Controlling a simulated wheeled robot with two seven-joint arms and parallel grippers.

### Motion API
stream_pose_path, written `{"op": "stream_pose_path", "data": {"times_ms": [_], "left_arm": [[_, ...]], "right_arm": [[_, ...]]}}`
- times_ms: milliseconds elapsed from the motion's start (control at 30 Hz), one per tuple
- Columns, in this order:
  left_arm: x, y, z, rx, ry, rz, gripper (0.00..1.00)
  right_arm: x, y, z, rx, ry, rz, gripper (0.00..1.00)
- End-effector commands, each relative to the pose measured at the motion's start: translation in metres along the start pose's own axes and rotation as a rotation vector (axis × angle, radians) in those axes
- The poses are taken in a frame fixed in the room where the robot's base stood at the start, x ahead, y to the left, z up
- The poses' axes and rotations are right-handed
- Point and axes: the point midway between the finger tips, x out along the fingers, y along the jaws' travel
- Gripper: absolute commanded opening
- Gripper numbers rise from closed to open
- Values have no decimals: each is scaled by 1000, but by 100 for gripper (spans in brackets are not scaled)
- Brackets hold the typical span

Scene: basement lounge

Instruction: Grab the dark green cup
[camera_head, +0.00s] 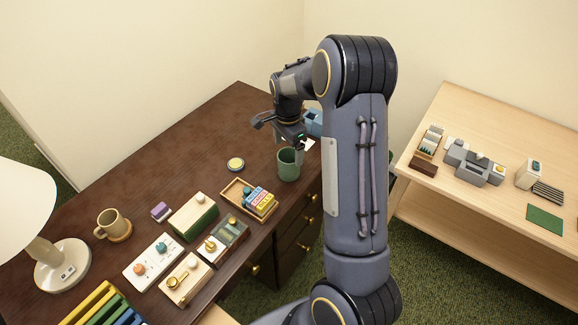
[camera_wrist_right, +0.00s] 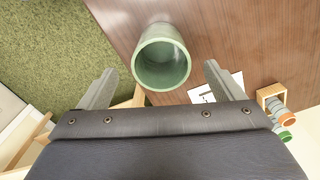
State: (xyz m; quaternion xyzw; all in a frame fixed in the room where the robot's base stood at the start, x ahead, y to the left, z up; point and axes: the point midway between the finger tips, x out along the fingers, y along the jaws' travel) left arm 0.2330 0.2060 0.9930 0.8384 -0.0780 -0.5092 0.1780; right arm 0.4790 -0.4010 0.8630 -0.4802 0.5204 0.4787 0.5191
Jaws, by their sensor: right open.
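The green cup (camera_head: 288,166) stands upright on the dark wooden desk (camera_head: 150,150), near its right edge. In the right wrist view the cup (camera_wrist_right: 161,60) shows its open mouth, ahead of and between my two fingers. My right gripper (camera_head: 282,138) is open and empty, just above and behind the cup in the head view. In the right wrist view the fingers of my right gripper (camera_wrist_right: 160,86) are spread wide and seem apart from the cup. My left gripper is not in view.
A wooden tray (camera_head: 233,188) with colored boxes sits left of the cup, near a small round tin (camera_head: 235,164). A blue object (camera_head: 313,122) is behind the gripper. A tan mug (camera_head: 112,224) and lamp (camera_head: 62,265) stand at left. The desk's back left is clear.

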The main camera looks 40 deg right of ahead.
Motion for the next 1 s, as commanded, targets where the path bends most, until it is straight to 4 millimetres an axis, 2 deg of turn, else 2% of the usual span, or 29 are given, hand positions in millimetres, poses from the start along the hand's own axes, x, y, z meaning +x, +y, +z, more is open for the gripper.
{"op": "stream_pose_path", "data": {"times_ms": [400, 700, 767, 1000], "left_arm": [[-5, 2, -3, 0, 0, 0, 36], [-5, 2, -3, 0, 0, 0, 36], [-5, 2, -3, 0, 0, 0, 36], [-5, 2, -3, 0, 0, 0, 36]], "right_arm": [[56, 0, -3, -4, -4, 3, 88], [62, -1, -3, -5, -3, -1, 88], [62, -1, -3, -5, -3, -1, 82], [61, -1, -3, -5, -3, -1, 51]]}}
